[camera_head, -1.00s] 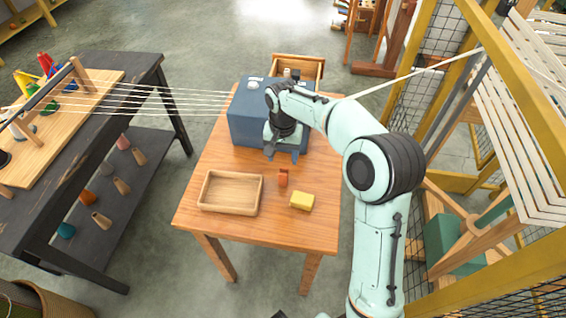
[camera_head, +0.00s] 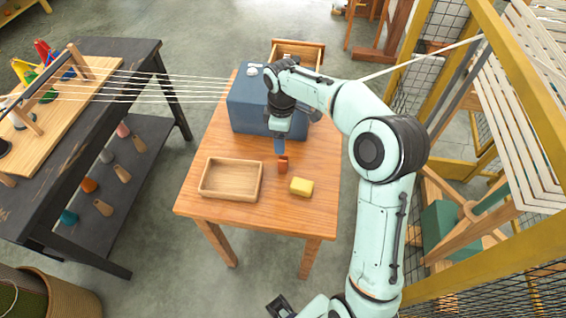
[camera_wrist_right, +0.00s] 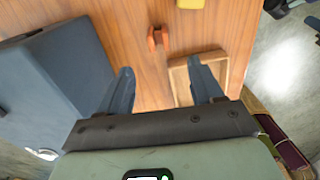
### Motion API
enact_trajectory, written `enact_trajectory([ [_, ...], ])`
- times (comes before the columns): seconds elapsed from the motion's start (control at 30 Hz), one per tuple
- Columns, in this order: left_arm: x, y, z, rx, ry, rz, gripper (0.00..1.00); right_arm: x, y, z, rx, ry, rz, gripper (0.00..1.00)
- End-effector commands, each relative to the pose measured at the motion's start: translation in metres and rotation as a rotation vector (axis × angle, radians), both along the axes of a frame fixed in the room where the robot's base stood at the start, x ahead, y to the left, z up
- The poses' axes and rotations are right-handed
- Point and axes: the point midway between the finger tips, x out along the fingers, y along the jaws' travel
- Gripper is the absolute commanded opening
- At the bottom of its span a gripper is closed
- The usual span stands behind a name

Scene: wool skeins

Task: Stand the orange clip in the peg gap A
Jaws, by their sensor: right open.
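The orange clip (camera_head: 283,164) stands on the wooden table between the tray and a yellow block. In the right wrist view the clip (camera_wrist_right: 158,38) lies ahead of and between the spread fingers, apart from them. My right gripper (camera_head: 279,146) is open and empty, just behind the clip in the head view; its fingers also show in the wrist view (camera_wrist_right: 163,82). A dark gripper, seemingly my left (camera_head: 280,307), shows partly at the bottom edge; its jaws are unclear. Wooden pegs (camera_head: 80,62) stand on a board at the left; I cannot tell which gap is A.
A shallow wooden tray (camera_head: 231,196) and a yellow block (camera_head: 301,187) flank the clip. A blue-grey box (camera_head: 250,108) stands behind it, close to my right gripper. Pale threads (camera_head: 170,90) stretch between the peg board and the box. The table's front is clear.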

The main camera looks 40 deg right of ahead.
Motion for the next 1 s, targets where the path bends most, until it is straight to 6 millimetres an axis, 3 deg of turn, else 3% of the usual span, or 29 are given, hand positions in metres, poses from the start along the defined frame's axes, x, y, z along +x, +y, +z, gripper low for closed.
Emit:
enact_trajectory([
  [0.1, -0.002, 0.0, -0.005, 0.0, 0.002, 0.0, 0.0, -0.002, 0.0, -0.026, 0.001, 0.006, 0.0, 0.66],
  [0.3, -0.004, 0.0, -0.009, 0.0, 0.004, 0.0, 0.0, -0.001, 0.0, -0.061, 0.001, 0.003, -0.003, 0.66],
  [0.57, -0.004, 0.0, -0.01, 0.001, 0.005, 0.0, 0.0, -0.001, -0.001, -0.08, 0.0, 0.004, -0.003, 0.66],
  [0.8, -0.005, 0.0, -0.011, 0.0, 0.006, 0.0, 0.0, -0.001, -0.003, -0.116, 0.001, 0.003, -0.003, 0.66],
  [1.0, -0.005, 0.0, -0.012, 0.0, 0.006, 0.0, 0.0, -0.001, -0.003, -0.124, 0.001, 0.001, -0.003, 0.66],
])
